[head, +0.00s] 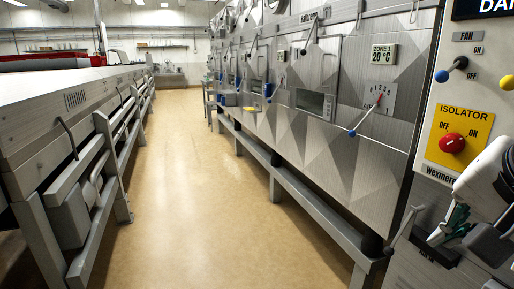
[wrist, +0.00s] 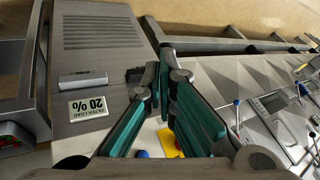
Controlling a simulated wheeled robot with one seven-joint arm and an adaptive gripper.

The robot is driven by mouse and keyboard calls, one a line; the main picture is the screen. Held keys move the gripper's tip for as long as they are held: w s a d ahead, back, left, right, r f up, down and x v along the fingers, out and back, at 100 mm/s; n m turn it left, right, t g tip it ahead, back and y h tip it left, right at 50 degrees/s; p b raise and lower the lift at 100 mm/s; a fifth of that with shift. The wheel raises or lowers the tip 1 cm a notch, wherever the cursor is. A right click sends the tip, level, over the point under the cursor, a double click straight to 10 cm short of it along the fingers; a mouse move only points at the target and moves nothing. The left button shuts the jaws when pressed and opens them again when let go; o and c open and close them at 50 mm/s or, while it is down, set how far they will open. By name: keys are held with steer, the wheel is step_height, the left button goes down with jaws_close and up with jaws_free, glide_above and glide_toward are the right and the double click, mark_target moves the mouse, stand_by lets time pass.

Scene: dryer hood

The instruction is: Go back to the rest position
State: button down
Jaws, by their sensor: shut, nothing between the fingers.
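In the head view my gripper (head: 450,228) is at the lower right, close in front of the isolator panel (head: 434,170). In the wrist view my gripper (wrist: 164,58) shows its green-sided fingers meeting at the tips with nothing held. The red isolator knob (head: 452,143) on its yellow plate (head: 472,122) is just above my gripper in the head view. Part of the yellow plate shows between the finger linkages in the wrist view (wrist: 168,142). Whether the fingers touch the panel cannot be told.
The dryer front (head: 345,110) with levers and a zone display (head: 383,54) runs along the right. A low grey rail (head: 300,190) runs below it. A long grey machine (head: 60,110) lines the left. The tan floor aisle (head: 180,190) between them is clear.

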steer(key=s+a+f+n+g+y, duration=0.1)
steer(key=s+a+f+n+g, duration=0.2)
steer(key=s+f+n, duration=0.25)
steer(key=s+a+f+n+g, duration=0.3)
steer(key=s+f+n, duration=0.2)
steer(key=s+n, duration=0.15)
step_height(320, 180, up, 24)
steer(key=t+p, duration=0.3)
steer(key=p, duration=1.8)
steer(key=shift+s+d+f+m+t+p, duration=0.2)
steer(key=shift+d+f+m+t+p, duration=0.1)
steer(key=shift+t+p, duration=0.1)
